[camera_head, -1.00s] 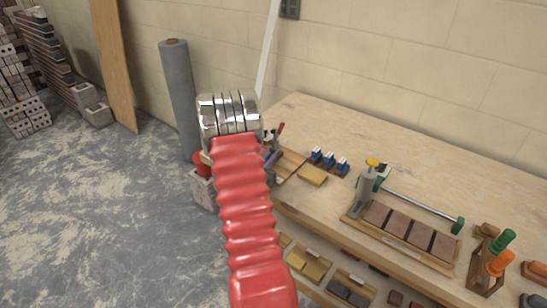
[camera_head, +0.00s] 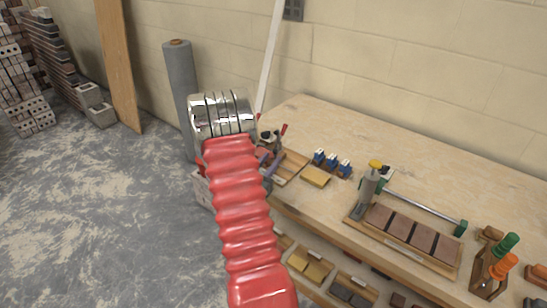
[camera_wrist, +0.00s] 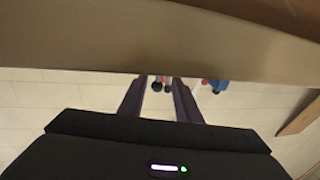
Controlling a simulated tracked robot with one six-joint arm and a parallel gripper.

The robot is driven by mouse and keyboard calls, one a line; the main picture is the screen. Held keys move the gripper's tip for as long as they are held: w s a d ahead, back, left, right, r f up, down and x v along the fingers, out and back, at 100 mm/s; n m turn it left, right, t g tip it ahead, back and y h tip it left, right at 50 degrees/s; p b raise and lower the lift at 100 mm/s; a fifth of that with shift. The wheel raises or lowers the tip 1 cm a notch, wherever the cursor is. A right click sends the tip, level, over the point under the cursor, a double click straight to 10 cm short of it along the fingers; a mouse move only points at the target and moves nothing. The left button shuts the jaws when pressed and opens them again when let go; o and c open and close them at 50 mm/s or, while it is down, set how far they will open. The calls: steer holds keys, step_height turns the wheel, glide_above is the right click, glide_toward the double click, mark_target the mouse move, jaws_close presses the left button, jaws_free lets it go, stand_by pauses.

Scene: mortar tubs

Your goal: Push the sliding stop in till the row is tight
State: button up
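A row of brown blocks (camera_head: 422,239) lies in a wooden tray (camera_head: 394,243) on the bench, with narrow dark gaps between blocks. A grey upright piece with a yellow knob (camera_head: 369,185) stands at the row's left end; I cannot tell whether it is the sliding stop.
Green and orange handles (camera_head: 499,258) stand in a rack at right. The bench's back is clear. A wooden edge (camera_wrist: 160,45) crosses the wrist view.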

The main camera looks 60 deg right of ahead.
steer(key=a, duration=0.9)
steer(key=shift+s+a, duration=0.15)
steer(key=shift+a, duration=0.25)
steer(key=w+a+r+n+t+y, duration=0.3)
steer(key=w+a+r+t+y, duration=0.2)
steer(key=w+a, duration=0.4)
steer(key=w+a+r+n+t+y, duration=0.3)
steer(key=w+a+r+t+y, duration=0.15)
steer(key=w+a, duration=0.55)
steer(key=s+a+r+n+y, duration=0.3)
steer(key=a, duration=0.4)
steer(key=s+a+r+n+g+y, duration=0.1)
steer(key=s+a+r+n+y, duration=0.1)
steer(key=a, duration=0.6)
steer(key=s+a+r+n+y, duration=0.3)
steer(key=a, duration=0.4)
steer(key=s+a+n+g, duration=0.1)
steer(key=s+a, duration=0.1)
steer(key=s, duration=0.6)
steer(key=s+a+r+n+g, duration=0.1)
steer(key=s+a+n+g, duration=0.1)
steer(key=s, duration=0.5)
steer(key=shift+s+a+n, duration=0.2)
steer(key=shift+s+n, duration=0.1)
steer(key=shift+s, duration=0.05)
